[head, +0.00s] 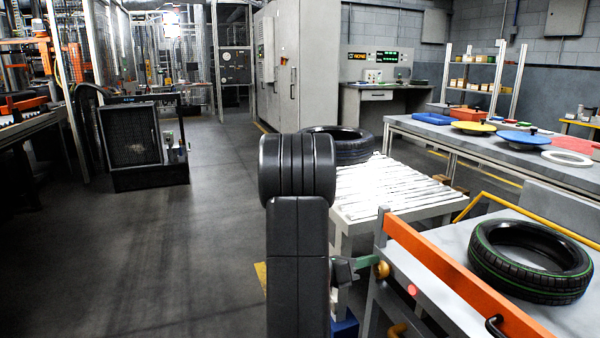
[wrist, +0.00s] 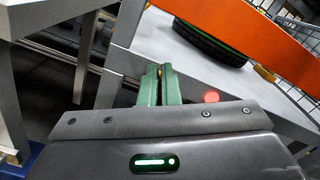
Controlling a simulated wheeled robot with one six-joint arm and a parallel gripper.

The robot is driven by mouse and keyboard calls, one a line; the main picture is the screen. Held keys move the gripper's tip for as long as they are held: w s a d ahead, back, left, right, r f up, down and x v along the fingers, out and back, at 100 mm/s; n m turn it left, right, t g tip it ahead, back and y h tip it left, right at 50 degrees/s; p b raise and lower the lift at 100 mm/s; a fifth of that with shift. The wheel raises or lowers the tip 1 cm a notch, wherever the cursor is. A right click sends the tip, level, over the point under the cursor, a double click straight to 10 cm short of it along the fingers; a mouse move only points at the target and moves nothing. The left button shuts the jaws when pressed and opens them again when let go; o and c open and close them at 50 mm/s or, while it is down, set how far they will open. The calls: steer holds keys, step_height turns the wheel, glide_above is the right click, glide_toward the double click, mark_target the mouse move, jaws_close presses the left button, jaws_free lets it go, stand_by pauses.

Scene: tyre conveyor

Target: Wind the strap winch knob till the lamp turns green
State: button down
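The brass-coloured knob (head: 382,270) is on the near side of the bench, below the orange bar (head: 450,272). My gripper (head: 371,261) has green fingers, and their tips are right at the knob in the head view. In the wrist view my gripper (wrist: 160,68) has its fingers almost together with a thin gap, and they hide most of the knob. Whether they hold it is unclear. The lamp (head: 412,289) glows red; it also shows red in the wrist view (wrist: 211,97). A strap cannot be made out.
A tyre with green lines (head: 530,260) lies on the bench top behind the orange bar. A white roller table (head: 390,190) with another tyre (head: 340,142) stands behind my arm. A long table (head: 480,140) holds coloured discs.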

steer(key=shift+s+f, duration=0.1)
steer(key=p+v, duration=0.2)
steer(key=v, duration=0.4)
steer(key=shift+r, duration=0.4)
stand_by(0.4)
